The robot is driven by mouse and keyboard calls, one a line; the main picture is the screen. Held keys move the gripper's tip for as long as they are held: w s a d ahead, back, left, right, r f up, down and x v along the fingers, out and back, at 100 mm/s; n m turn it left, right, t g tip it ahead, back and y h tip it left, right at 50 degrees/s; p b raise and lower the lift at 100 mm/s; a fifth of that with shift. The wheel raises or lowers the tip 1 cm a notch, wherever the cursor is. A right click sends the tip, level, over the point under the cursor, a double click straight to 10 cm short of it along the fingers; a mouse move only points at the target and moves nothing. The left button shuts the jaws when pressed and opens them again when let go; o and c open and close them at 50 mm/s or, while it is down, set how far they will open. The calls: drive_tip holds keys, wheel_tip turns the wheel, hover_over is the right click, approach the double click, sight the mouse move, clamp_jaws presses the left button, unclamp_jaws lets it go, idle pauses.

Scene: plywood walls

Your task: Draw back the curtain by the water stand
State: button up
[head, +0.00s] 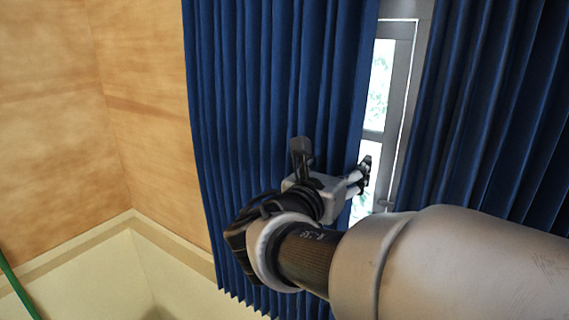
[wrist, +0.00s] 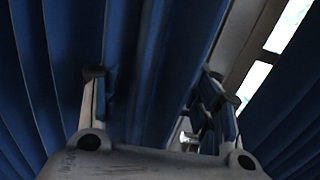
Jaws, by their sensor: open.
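A dark blue pleated curtain hangs in two panels, a left one (head: 262,90) and a right one (head: 500,110). A narrow strip of window shows between them. My gripper (head: 333,160) is in front of the left panel, close to its inner edge. In the wrist view my gripper (wrist: 155,88) is open, its fingers wide apart. Blue folds of the left panel (wrist: 165,50) lie between and beyond the fingers. The right finger is near the panel's edge; I cannot tell whether it touches the cloth. The water stand is not in view.
The window (head: 378,85) has a grey frame with a handle low down. Plywood walls (head: 50,120) meet in a corner at the left, above a pale lower wall (head: 90,270). A green bar (head: 15,295) shows at the lower left.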

clamp_jaws()
idle(0.7)
